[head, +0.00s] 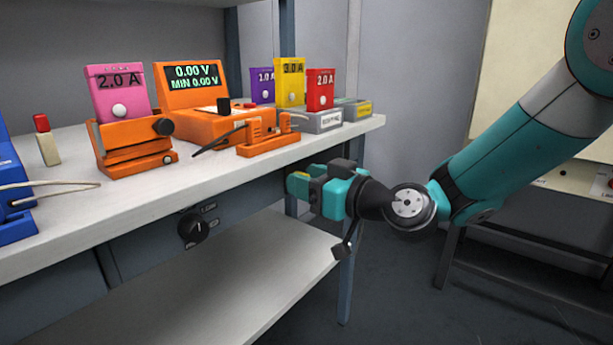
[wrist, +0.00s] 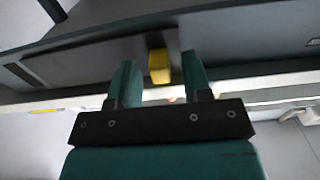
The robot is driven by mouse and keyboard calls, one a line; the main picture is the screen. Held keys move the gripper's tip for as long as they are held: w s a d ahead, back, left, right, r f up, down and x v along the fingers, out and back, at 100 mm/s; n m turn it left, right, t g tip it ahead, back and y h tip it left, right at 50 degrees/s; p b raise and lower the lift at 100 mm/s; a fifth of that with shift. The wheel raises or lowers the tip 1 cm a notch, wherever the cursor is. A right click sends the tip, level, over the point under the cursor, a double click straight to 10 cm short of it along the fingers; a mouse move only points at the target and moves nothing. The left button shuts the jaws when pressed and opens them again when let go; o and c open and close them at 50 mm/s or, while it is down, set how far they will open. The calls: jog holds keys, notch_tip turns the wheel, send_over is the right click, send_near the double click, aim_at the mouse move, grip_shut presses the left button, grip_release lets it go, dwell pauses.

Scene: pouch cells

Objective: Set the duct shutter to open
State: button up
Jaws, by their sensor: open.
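My gripper (head: 303,186) is at the front of the bench, just below the edge of its top, with its fingers pointing left toward the bench's under-side. In the wrist view the two teal fingers of my gripper (wrist: 158,84) are open and apart. A yellow block-like handle (wrist: 159,66) on a dark strip shows between the fingertips, closer to the right finger; I cannot tell whether it touches. It looks like the duct shutter's handle, but no label on it is readable. In the head view the handle is mostly hidden by my gripper.
A black rotary knob (head: 193,226) sits on the panel under the bench top (head: 220,178). The top carries an orange meter (head: 191,92), an orange clamp holder with a pink cell (head: 118,92), and several coloured cells. A lower shelf (head: 235,275) lies below.

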jog(key=shift+w+a, duration=0.1)
grip_shut()
jog(key=w+d+b, duration=0.3)
jog(key=w+d, duration=0.1)
jog(key=w, duration=0.1)
dwell(0.3)
grip_release()
jog(key=shift+d, duration=0.1)
